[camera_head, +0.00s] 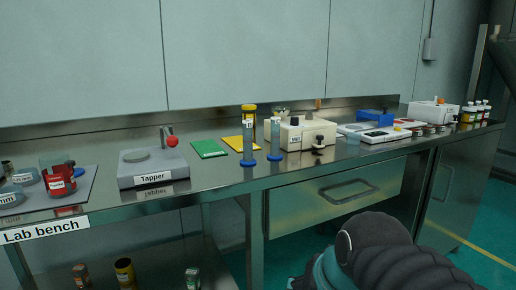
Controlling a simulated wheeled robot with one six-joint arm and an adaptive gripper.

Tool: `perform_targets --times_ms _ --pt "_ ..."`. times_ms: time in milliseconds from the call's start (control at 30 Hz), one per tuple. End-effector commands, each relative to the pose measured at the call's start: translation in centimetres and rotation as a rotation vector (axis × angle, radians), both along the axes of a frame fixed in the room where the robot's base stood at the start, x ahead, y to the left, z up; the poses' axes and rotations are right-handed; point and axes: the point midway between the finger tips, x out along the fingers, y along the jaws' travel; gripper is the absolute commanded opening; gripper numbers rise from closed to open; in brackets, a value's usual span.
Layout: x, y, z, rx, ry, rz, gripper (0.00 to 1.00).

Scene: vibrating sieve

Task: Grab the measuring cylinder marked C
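Two slim measuring cylinders with blue bases stand upright near the front edge of the lab bench. One cylinder (248,145) is on the left and the other cylinder (275,140) is close on its right, beside a white box. Each seems to carry a small label near its top, but the letters are too small to read, so I cannot tell which is C. Part of my dark arm shows at the lower right, in front of the bench and apart from both cylinders. My gripper's fingers are not in view.
A tapper (152,169) with a red knob stands left. A green booklet (208,148) and yellow booklet (239,143) lie behind the cylinders. The white box (307,134) is close right. A dark tray (75,183) holds sieve parts at far left. The bench front near the cylinders is clear.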

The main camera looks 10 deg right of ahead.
Motion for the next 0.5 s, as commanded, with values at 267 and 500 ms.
perform_targets --times_ms 267,500 --pt "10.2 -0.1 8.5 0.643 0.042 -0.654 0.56" --pt "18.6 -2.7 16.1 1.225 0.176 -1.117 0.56"
